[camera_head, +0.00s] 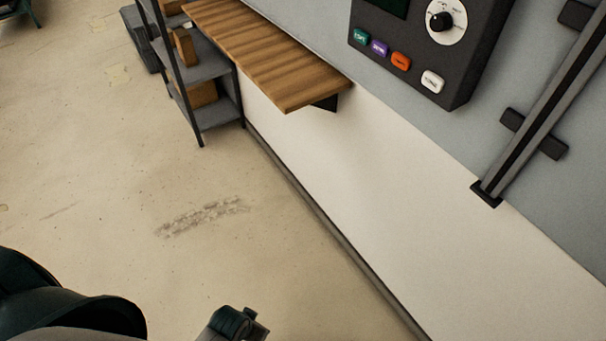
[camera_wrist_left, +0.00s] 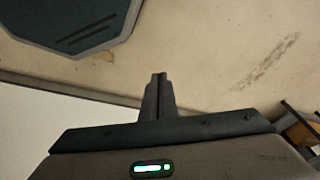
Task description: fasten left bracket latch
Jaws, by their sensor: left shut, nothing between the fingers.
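No part that I can surely name as the left bracket latch shows in either view. A dark bracket (camera_head: 326,103) sits under the near end of a wooden wall shelf (camera_head: 270,50) in the head view. A grey rail (camera_head: 548,100) with dark cross brackets (camera_head: 535,134) runs up the wall at the right. My left gripper (camera_wrist_left: 158,78) is shut and empty in the left wrist view, with the floor and the foot of the wall behind it. It touches nothing that I can see. My right gripper is not in view.
A dark control box (camera_head: 420,45) with a dial and coloured buttons hangs on the wall. The floor (camera_head: 120,170) is open, with a scuff mark (camera_head: 200,216).

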